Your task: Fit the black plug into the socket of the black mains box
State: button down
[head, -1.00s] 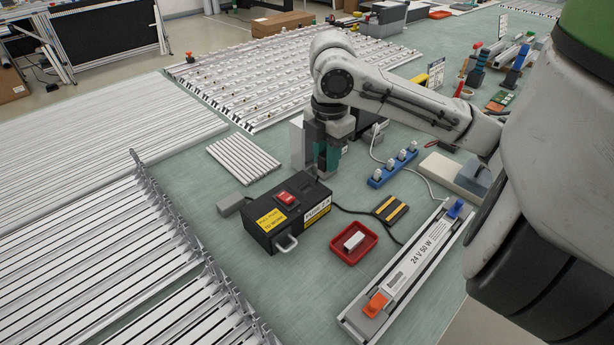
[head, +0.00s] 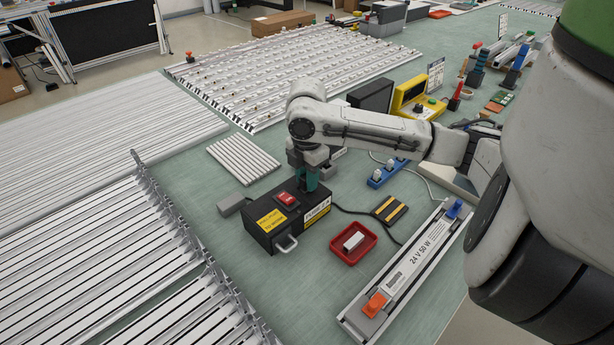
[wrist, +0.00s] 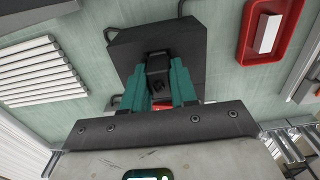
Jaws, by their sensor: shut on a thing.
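The black mains box (head: 262,238) stands on the green bench in the head view, with a red switch (head: 287,198), yellow labels and a metal handle. My gripper (head: 308,182), with teal fingers, points down at the box's far end. In the wrist view my gripper (wrist: 161,85) is shut on the black plug (wrist: 158,66), with the box (wrist: 194,42) behind it. The plug is hidden in the head view. The socket is not clearly visible, and I cannot tell whether the plug touches the box.
A red tray (head: 336,252) with a white block lies right of the box. White slats (head: 243,158) lie left.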

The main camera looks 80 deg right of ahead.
jog(key=shift+f, duration=0.15)
jog(key=c, duration=0.9)
grip_release()
notch_tip(320, 180, up, 12)
jog(key=shift+r, duration=0.2)
